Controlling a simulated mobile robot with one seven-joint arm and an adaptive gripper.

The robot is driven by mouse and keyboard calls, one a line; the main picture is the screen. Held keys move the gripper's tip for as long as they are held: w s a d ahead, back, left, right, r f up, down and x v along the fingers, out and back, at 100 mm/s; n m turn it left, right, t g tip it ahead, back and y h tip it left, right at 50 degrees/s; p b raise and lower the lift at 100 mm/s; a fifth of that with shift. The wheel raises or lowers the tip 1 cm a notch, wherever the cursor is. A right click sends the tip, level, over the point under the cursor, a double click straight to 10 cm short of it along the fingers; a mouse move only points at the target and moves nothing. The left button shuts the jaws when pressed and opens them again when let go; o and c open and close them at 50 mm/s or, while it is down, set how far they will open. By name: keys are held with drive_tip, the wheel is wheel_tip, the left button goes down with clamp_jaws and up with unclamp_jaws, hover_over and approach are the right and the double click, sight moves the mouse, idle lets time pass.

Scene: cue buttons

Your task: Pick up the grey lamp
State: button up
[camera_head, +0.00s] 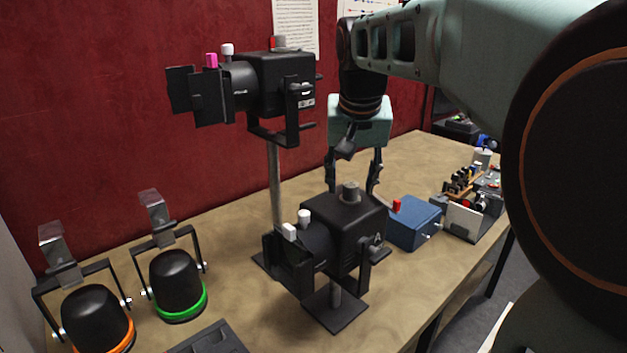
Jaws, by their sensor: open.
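No lamp has a grey body. A black box-shaped stage lamp (345,228) with a grey cylinder on top and two white knobs at its front stands upright on a square base plate, front centre. A taller black stage lamp (280,85) on a grey pole stands behind it to the left, with a pink and a white knob. My gripper (353,188) points down, its fingers apart with nothing between them. It appears just above or behind the front lamp's top; the lamp partly hides the fingertips, and I cannot tell the exact gap.
Two hooded black lamps, one green-rimmed (178,285) and one orange-rimmed (97,318), lie left. A blue box (414,222) with a red button sits right of the front lamp. Cluttered devices (470,195) stand near the right edge. A red wall (100,120) bounds the table (215,235).

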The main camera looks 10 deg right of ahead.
drive_tip(key=shift+w+f, duration=0.2)
drive_tip(key=shift+f, duration=0.4)
clamp_jaws()
drive_tip(key=shift+r, duration=0.15)
wheel_tip(320, 180, up, 10)
drive_tip(key=p, duration=0.1)
drive_tip(key=shift+r, duration=0.1)
idle(0.4)
wheel_tip(320, 180, up, 7)
drive_tip(key=p, duration=0.7)
idle(0.5)
